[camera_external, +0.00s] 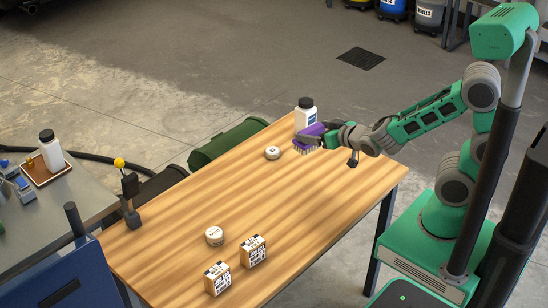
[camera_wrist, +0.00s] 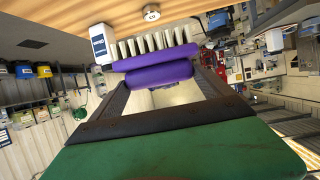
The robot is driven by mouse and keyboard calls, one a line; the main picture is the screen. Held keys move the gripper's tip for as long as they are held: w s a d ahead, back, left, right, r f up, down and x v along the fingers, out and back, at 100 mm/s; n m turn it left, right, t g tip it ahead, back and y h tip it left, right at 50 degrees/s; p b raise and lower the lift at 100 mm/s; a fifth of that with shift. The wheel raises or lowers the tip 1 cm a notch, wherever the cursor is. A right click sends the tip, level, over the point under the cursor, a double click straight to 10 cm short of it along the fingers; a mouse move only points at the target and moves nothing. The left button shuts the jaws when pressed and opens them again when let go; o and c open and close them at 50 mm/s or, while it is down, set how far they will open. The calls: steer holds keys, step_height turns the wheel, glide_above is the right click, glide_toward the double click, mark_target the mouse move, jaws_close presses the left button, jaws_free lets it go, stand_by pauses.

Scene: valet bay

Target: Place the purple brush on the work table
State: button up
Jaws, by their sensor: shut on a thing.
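The purple brush (camera_external: 309,137) has a purple back and pale bristles. My gripper (camera_external: 328,135) is shut on it and holds it at the far right part of the wooden work table (camera_external: 180,225), with the bristles facing down toward the top. In the wrist view the brush (camera_wrist: 158,66) lies across the fingertips of my gripper (camera_wrist: 160,88), its bristles pointing toward the table (camera_wrist: 60,18). I cannot tell whether the bristles touch the table top.
A white bottle with a black cap (camera_external: 306,114) stands just behind the brush. A round tin (camera_external: 272,153) lies to its left. Another tin (camera_external: 214,236) and two small boxes (camera_external: 217,278) (camera_external: 253,251) stand near the front. The table's middle is clear.

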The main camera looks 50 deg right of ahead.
steer(key=s+a+f+n+y, duration=0.2)
steer(key=a+n+y, duration=0.3)
steer(key=a, duration=0.5)
steer(key=d+r+m+h, duration=0.1)
steer(key=d+r, duration=0.1)
steer(key=d, duration=0.2)
steer(key=w+d+r+m+h, duration=0.1)
steer(key=d, duration=0.3)
steer(key=d+r+m+h, duration=0.1)
steer(key=d+r, duration=0.1)
steer(key=d, duration=0.2)
steer(key=shift+w+d+r+m, duration=0.2)
steer(key=shift+d+r+m, duration=0.1)
steer(key=shift+d+r, duration=0.1)
steer(key=shift+f, duration=0.1)
